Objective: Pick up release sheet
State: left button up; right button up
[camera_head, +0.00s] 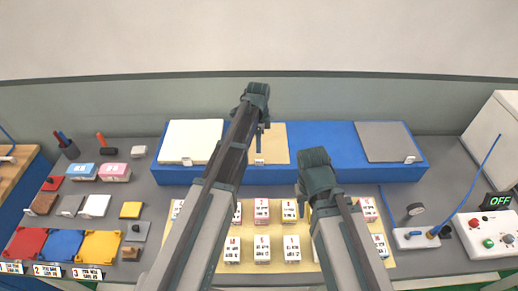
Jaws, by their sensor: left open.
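A long blue platform (305,160) stands at the back of the bench and carries flat sheets. A cream-white sheet or pad (193,138) lies at its left, a tan sheet (277,143) in the middle, and a grey sheet (385,140) at its right. Their small label cards are too small to read, so I cannot tell which is the release sheet. My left gripper (261,136) points down over the tan sheet, open, with its arm hiding that sheet's left part. My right gripper (303,203) hangs over the tray in front of the platform. Its jaws are too dark to judge.
A pale yellow tray (295,266) holds several white labelled boxes below my arms. Red, blue and yellow pads (62,243) and small blocks lie at the left. A gauge, blue cable and control box (488,236) stand at the right.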

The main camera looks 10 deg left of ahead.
pick_arm(q)
jog(key=shift+f+b, duration=1.25)
jog(key=shift+f, duration=0.55)
jog(key=f+b, duration=0.5)
jog(key=shift+d+f, duration=0.15)
jog(key=shift+d, duration=0.05)
jog(key=shift+s, duration=0.1)
grip_shut()
